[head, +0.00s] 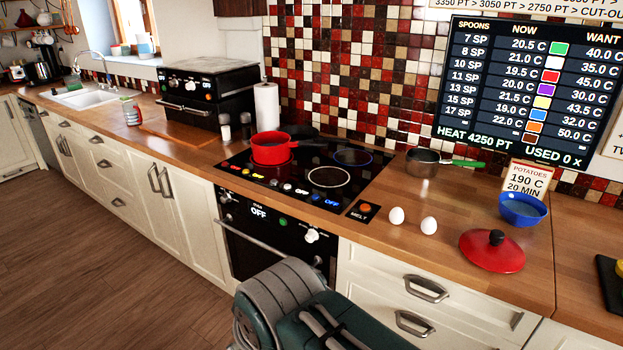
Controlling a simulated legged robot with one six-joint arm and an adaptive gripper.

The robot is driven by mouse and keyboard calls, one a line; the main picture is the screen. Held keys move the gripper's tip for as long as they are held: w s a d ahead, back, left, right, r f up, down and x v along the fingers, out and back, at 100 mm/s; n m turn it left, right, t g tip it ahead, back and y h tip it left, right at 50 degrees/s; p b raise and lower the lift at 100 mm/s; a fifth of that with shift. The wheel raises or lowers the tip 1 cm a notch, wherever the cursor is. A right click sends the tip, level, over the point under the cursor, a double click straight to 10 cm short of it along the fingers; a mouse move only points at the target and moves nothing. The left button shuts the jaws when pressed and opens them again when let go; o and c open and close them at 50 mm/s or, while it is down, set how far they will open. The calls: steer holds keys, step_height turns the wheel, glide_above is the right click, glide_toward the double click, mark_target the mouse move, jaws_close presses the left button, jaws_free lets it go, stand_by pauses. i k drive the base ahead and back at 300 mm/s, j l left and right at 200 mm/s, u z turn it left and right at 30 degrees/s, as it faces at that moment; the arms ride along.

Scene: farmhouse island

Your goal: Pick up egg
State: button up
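Two white eggs stand on the wooden counter to the right of the cooktop. The left egg (396,215) is a little nearer the cooktop, and the right egg (429,226) is close beside it with a small gap. Both are in plain view. My arm shows at the bottom middle of the head view, in front of the drawers and below the counter edge. My gripper is not in view.
A red lid (491,252) and a blue bowl (522,209) lie right of the eggs. A small saucepan (424,163) with a green handle stands behind them. A red pot (271,148) sits on the cooktop (290,185). Counter in front of the eggs is clear.

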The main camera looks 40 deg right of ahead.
mark_target(396, 215)
steer(key=i+z, duration=0.2)
steer(key=z, duration=0.2)
steer(key=i+z, duration=0.2)
steer(key=z, duration=0.2)
steer(key=i+z, duration=0.25)
steer(key=z, duration=0.15)
steer(key=i+z, duration=0.2)
steer(key=z, duration=0.15)
steer(key=i+z, duration=0.2)
steer(key=z, duration=0.2)
